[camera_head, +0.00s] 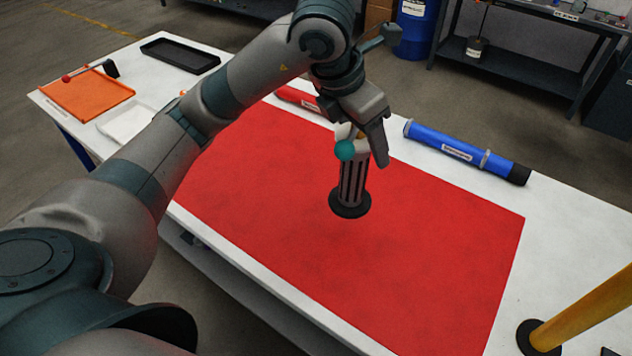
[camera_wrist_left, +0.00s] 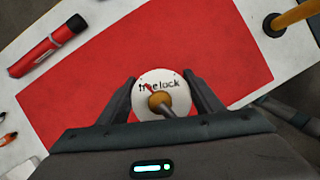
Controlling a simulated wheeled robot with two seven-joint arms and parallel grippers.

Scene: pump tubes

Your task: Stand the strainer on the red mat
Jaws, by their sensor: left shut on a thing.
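The strainer (camera_head: 351,190) is a dark slotted cylinder with a wide black foot and a pale top, with a teal ball beside the top. It is upright over the middle of the red mat (camera_head: 430,250). I cannot tell if its foot touches the mat. My left gripper (camera_head: 362,135) comes from above and is shut on its top. In the left wrist view, a white round top (camera_wrist_left: 150,84) with lettering and a lever with an orange-brown knob sits between my left fingers (camera_wrist_left: 162,98). My right gripper is not in view.
A blue tube (camera_head: 455,147) and a red tube (camera_head: 297,98) lie along the far edge of the mat. An orange tray (camera_head: 88,100), a white tray (camera_head: 127,122) and a black tray (camera_head: 180,55) are at the left. A yellow post (camera_head: 585,310) stands at the right. Much of the mat is bare.

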